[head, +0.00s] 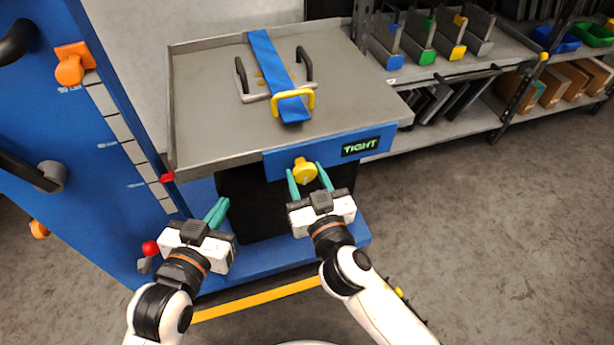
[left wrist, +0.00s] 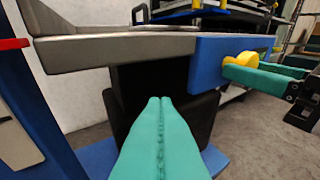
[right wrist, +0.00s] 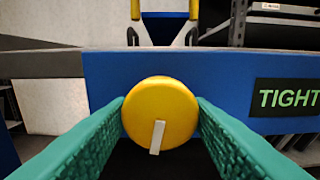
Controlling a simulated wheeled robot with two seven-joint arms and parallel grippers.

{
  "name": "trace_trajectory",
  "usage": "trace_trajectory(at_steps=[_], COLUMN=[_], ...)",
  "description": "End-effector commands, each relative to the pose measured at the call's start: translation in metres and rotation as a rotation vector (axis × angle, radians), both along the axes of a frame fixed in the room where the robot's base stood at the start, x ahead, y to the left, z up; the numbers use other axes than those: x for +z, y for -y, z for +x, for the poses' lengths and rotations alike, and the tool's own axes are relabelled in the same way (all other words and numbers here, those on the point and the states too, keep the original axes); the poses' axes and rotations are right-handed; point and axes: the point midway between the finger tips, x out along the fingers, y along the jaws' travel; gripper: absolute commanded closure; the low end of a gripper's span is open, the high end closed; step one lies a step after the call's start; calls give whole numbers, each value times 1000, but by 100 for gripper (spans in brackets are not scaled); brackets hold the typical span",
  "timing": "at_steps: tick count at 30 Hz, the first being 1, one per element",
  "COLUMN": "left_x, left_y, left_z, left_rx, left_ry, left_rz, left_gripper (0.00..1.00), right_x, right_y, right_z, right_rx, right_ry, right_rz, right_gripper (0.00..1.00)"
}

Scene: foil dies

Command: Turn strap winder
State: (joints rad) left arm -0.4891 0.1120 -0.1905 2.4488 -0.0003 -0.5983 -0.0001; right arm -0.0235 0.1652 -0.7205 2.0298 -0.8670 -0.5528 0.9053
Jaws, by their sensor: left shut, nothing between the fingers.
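The yellow round winder knob (head: 305,171) sits on the blue front panel of the bench. In the right wrist view its face (right wrist: 162,112) has a pale mark pointing down, tilted slightly left. My right gripper (head: 309,180) has its teal fingers against both sides of the knob. The blue strap (head: 268,62) lies flat over a grey plate (head: 255,97) with black handles and a yellow bar. A display (head: 360,147) reads TIGHT in green. My left gripper (head: 221,207) is shut and empty, below and left of the bench front; its fingers meet in the left wrist view (left wrist: 160,100).
The grey bench tray (head: 205,95) has raised edges. A blue cabinet (head: 95,150) with orange knobs and a red ball stands close on the left. Shelves (head: 480,120) with bins and boxes stand at the back right. The floor (head: 500,240) at the right is clear.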

Motion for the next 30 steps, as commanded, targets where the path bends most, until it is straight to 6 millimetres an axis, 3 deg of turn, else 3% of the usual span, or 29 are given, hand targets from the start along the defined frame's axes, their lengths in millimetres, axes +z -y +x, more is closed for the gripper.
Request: trace_trajectory(at_steps=[1, 4, 12, 17, 23, 30], left_x=[0, 0, -1, -17, -41, -70], left_y=[0, 0, 0, -4, -13, -28], left_z=[0, 0, -1, -8, -26, -61], left_rx=[0, 0, 0, 6, 19, 39], left_ry=[0, 1, -17, -121, -302, -568], left_rz=[0, 0, 3, 28, 71, 131], left_gripper=[100, 100, 100, 100, 100, 100], right_x=[0, 0, 0, 1, 2, 2], right_y=[0, 0, 0, 0, 1, 1], right_z=[0, 0, 0, 0, 0, 0], right_rx=[0, 0, 0, -1, -1, -2], right_ry=[0, 0, 7, 27, 74, 143], right_rz=[0, 0, -25, -90, -230, -447], right_gripper=[63, 79, 80, 80, 80, 80])
